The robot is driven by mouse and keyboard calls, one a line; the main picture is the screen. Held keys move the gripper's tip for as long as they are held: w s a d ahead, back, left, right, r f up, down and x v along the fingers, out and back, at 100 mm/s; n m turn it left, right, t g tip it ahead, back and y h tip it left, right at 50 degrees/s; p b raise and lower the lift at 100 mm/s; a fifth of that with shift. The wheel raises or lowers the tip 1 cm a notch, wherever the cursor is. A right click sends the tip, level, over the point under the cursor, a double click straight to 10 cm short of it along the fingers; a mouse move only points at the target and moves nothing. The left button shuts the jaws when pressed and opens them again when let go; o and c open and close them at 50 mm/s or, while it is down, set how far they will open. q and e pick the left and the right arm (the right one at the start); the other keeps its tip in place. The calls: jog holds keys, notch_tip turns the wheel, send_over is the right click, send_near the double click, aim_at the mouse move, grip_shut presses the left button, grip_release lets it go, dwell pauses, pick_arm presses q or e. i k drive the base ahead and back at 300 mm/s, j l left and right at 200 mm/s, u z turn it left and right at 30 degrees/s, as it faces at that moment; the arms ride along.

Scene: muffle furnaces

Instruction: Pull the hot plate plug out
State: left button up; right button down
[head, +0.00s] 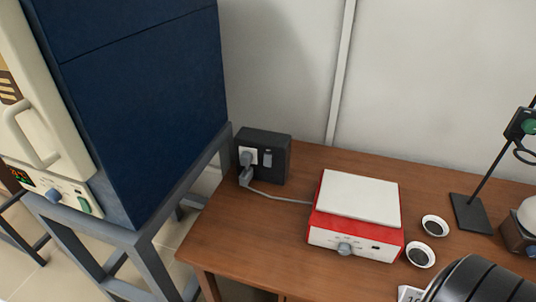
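The hot plate (358,197) has a red body, a white top and a grey front knob, and stands on the wooden table. A dark outlet box (268,143) stands at the table's back left, with a pale socket and a grey rocker on its front. The grey plug (245,159) sits at the socket and appears seated in it. A pale cord (277,197) runs from below the plug across the table to the hot plate's left side. Neither of my grippers is in view.
A blue furnace (145,95) on a grey metal stand (145,240) rises close left of the table (230,235). Two small dishes (420,256) and a black stand (472,212) are right of the hot plate. A dark rounded shape covers the lower right. The front left tabletop is clear.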

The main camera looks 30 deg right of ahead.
aim_at(246, 159)
jog(key=z, duration=0.85)
jog(key=u, duration=0.1)
